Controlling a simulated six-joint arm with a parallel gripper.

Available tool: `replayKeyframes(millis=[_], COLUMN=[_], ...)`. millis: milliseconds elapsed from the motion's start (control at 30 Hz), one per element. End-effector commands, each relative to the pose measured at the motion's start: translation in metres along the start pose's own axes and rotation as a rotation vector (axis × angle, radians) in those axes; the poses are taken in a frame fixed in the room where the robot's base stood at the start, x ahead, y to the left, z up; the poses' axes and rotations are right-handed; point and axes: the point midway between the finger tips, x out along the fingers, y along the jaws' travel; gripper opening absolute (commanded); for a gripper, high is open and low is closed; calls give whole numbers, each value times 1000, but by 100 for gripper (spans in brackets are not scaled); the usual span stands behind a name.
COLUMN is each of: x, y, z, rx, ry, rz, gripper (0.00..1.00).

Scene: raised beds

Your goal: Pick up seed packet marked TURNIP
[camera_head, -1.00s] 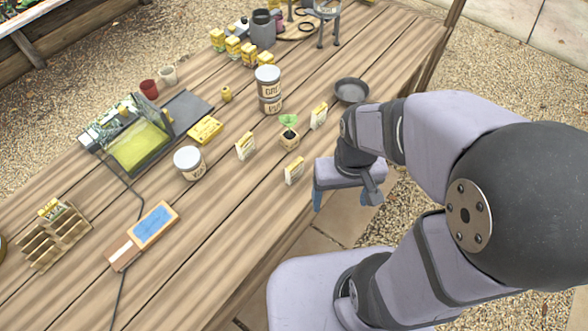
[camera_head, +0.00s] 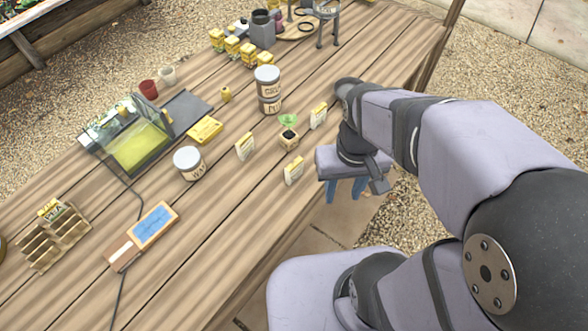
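Three small cream-and-yellow packets stand upright near the table's front edge: a left packet (camera_head: 245,147), a front packet (camera_head: 293,171) and a back packet (camera_head: 318,116). Their print is too small to read, so I cannot tell which is marked TURNIP. A further packet (camera_head: 50,209) sits in a wooden divided tray (camera_head: 47,245) at the far left. My gripper (camera_head: 345,192) points down just beyond the table's front edge, right of the front packet and apart from it. Its two blue fingers are spread, with nothing seen between them.
A small seedling pot (camera_head: 289,139) stands among the packets. A blue-screened device (camera_head: 153,225) with a cable lies left. The front middle planks are clear.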

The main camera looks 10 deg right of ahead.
Motion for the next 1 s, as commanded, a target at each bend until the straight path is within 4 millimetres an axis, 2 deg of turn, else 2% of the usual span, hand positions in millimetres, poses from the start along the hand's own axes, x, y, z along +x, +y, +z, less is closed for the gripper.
replayKeyframes(millis=[67, 367, 567, 767, 900, 1000], x=[-13, -4, 1, 2, -3, -6], y=[0, -2, -3, -15, -39, -60], z=[-1, 3, -2, -29, -57, -73], rx=[0, -297, -613, -1104, -1424, -1589], ry=[6, -120, -238, -404, -500, -541], rz=[0, 121, 267, 540, 768, 908], gripper=[36, 36, 36, 36, 36, 36])
